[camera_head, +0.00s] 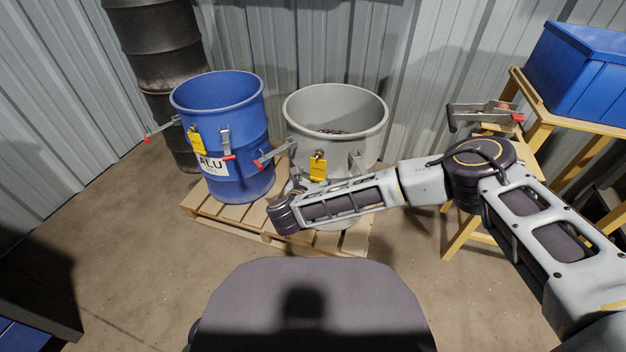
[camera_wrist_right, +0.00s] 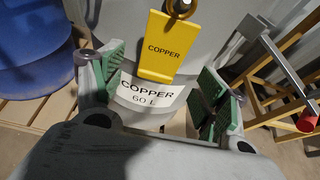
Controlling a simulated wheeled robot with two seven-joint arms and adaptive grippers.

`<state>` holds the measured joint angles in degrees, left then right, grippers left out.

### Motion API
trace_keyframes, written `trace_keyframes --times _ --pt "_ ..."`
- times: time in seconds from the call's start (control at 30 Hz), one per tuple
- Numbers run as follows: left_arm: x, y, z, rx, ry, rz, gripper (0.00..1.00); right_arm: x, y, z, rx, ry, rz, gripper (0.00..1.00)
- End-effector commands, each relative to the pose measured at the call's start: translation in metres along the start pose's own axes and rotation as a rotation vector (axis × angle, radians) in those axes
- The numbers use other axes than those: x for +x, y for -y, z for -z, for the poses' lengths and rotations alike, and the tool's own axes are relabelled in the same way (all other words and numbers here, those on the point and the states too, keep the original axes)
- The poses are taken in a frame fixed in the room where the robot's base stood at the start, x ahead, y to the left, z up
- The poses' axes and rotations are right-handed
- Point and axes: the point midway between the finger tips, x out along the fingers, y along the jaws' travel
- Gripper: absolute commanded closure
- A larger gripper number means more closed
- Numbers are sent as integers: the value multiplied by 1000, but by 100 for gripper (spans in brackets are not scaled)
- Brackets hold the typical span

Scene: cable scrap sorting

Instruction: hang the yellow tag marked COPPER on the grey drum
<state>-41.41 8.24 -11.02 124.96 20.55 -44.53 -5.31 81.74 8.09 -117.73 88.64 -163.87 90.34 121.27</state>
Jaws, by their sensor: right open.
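The yellow tag marked COPPER (camera_wrist_right: 168,48) hangs upright from a dark ring at the front of the grey drum (camera_wrist_right: 205,25). In the head view the tag (camera_head: 318,168) shows on the front wall of the grey drum (camera_head: 336,104), below its rim. My right gripper (camera_wrist_right: 160,82) is open, with its green pads apart to the left and right of the tag's lower part; neither appears to touch it. In the head view my right gripper (camera_head: 297,186) is at the drum's front, partly hidden by its own wrist. My left gripper is not in view.
A blue drum (camera_head: 226,98) marked ALU, with its own yellow tag (camera_head: 196,141), stands left on the same pallet (camera_head: 205,211). Clamps with red tips stick out around the drums. A wooden stand (camera_head: 545,122) with a blue bin (camera_head: 585,75) is at right.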

Motion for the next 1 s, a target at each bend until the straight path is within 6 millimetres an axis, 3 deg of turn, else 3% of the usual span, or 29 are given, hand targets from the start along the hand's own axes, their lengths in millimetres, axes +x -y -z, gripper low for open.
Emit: trace_keyframes --times 0.37,1.0 --pt "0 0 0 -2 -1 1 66 -25 0 0 0 -1 -2 26" --pt "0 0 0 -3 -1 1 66 -110 0 1 0 -1 -2 26"
